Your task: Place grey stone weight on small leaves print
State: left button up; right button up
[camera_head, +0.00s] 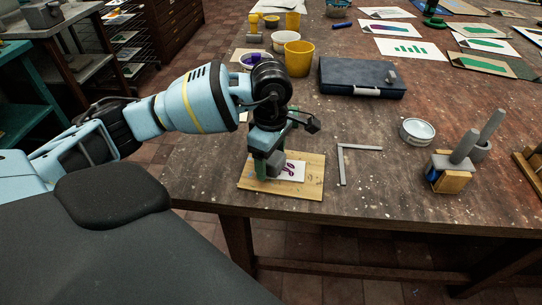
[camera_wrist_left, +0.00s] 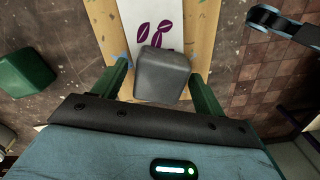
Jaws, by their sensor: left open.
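The grey stone weight (camera_wrist_left: 162,76) is a rounded block in the left wrist view, at the near end of a white print with purple leaves (camera_wrist_left: 158,28). It covers part of the print. The print lies on a pale wooden board (camera_wrist_left: 97,17), which also shows in the head view (camera_head: 307,190). My left gripper (camera_head: 266,166) points down over the board. Its green fingers stand open on either side of the weight, with a gap at each side. Whether the weight's underside fully touches the print is hidden. My right gripper is out of view.
A grey metal square (camera_head: 345,160) lies right of the board. A dark case (camera_head: 360,78) and a yellow cup (camera_head: 298,58) stand behind. The table's front edge is close to the board.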

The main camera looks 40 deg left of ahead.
pick_arm(q)
jog(key=shift+r, duration=0.1)
jog(key=shift+r, duration=0.3)
notch_tip(320, 180, up, 12)
jog(key=shift+f+p, duration=0.2)
jog(key=shift+p, duration=0.15)
